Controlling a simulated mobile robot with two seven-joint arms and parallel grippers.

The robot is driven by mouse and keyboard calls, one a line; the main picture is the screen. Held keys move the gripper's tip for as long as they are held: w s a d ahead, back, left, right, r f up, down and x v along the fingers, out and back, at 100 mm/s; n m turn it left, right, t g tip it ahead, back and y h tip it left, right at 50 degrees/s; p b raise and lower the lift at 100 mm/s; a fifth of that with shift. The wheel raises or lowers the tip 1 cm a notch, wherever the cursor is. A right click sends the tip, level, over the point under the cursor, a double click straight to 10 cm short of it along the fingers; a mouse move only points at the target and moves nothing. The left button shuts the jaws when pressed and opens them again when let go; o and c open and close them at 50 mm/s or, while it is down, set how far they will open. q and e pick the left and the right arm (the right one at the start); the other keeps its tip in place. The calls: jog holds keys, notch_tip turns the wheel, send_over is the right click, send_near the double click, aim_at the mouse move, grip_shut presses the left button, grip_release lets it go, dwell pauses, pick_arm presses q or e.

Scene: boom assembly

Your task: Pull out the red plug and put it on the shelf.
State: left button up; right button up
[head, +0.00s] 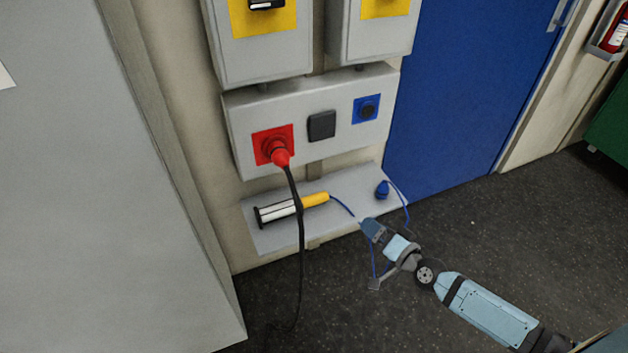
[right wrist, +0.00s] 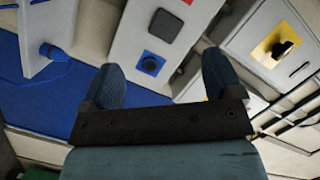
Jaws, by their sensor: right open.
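The red plug (head: 280,157) sits in the red socket (head: 262,140) at the left of the grey socket box, with a black cable hanging down from it. The grey shelf (head: 270,237) is on the wall below the box. My right gripper (head: 368,224) is in front of the shelf's right part, apart from the plug. In the right wrist view its fingers (right wrist: 165,88) are spread with nothing between them. The red plug is not clearly visible in that view. My left gripper is not in view.
A lamp with a yellow handle (head: 315,199) lies on the shelf, and a blue plug (head: 382,190) stands at its right end with a blue cable. The box also holds a dark cover (head: 321,125) and a blue socket (head: 367,108). A grey cabinet (head: 100,200) stands at left.

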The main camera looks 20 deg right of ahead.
jog(key=s+a+f+n+g, duration=0.3)
jog(key=s+n, duration=0.3)
jog(key=s, duration=0.2)
jog(key=s+a+f+n+g, duration=0.2)
jog(key=s+f+n+g, duration=0.15)
jog(key=s+n, duration=0.4)
jog(key=a+m+h, duration=0.1)
jog(key=a+m, duration=0.3)
jog(key=a, duration=0.5)
jog(key=shift+s+a+r+t, duration=0.35)
jog(key=shift+r+t, duration=0.1)
